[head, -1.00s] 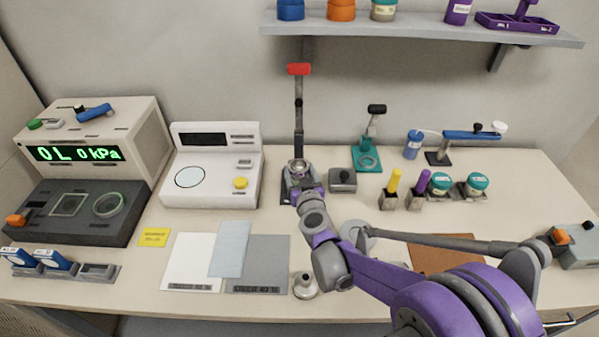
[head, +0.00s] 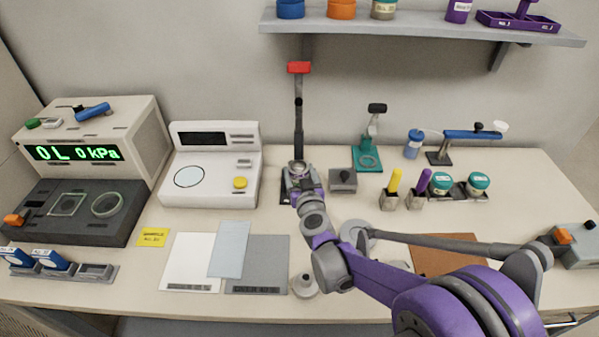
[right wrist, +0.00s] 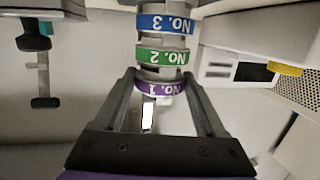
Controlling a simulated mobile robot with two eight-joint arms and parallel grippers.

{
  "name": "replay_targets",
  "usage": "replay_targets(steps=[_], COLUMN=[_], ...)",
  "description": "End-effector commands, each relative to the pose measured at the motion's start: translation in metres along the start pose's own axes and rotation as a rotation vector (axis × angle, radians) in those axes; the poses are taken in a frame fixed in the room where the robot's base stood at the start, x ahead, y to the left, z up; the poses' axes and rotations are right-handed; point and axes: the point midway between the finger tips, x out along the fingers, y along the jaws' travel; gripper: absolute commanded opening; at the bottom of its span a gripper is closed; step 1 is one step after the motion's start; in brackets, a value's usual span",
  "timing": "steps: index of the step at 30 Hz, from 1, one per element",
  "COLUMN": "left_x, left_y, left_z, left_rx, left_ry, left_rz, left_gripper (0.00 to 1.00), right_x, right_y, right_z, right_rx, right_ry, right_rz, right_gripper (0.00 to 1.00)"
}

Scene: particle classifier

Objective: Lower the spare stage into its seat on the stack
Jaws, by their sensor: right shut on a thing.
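My right gripper (head: 303,184) is at the stand with the red top (head: 299,69), at the middle back of the bench. In the right wrist view, which is upside down, the right gripper (right wrist: 163,84) is shut on the purple-banded No. 1 stage (right wrist: 162,87). The green-banded No. 2 stage (right wrist: 162,56) and the blue-banded No. 3 stage (right wrist: 165,23) are in line with it, beneath it on the stack. I cannot tell whether No. 1 touches No. 2. In the head view my gripper hides most of the stack. My left gripper is not in view.
A white scale-like instrument (head: 212,190) stands left of the stand. A small grey box (head: 343,181) is close on its right, with a green stand (head: 367,160) beyond. A metal knobbed piece (head: 304,285) stands near the front. A shelf (head: 420,31) hangs above.

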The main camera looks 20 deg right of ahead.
Motion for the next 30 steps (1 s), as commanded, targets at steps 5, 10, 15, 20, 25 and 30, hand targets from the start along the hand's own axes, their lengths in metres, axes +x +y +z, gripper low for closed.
replay_targets(steps=[5,10,15,20,25,30], left_x=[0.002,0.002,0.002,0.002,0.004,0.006], left_y=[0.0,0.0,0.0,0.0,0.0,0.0], left_z=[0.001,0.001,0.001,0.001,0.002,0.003], left_rx=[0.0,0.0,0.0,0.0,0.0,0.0], left_ry=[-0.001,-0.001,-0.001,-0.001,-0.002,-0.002], left_rz=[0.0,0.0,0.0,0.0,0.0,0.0], left_gripper=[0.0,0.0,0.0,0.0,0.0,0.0], right_x=[0.0,0.0,0.0,-0.004,-0.028,-0.063], right_y=[0.0,0.0,0.0,0.0,0.0,0.0], right_z=[0.003,0.002,0.002,0.002,0.003,0.003], right_rx=[-0.001,-0.001,0.0,0.0,0.0,0.0], right_ry=[0.0,0.0,0.0,0.0,0.0,0.0], right_rz=[0.0,0.0,0.0,0.0,-0.001,-0.001], right_gripper=[0.08,0.98,1.0,1.0,1.0,1.0])
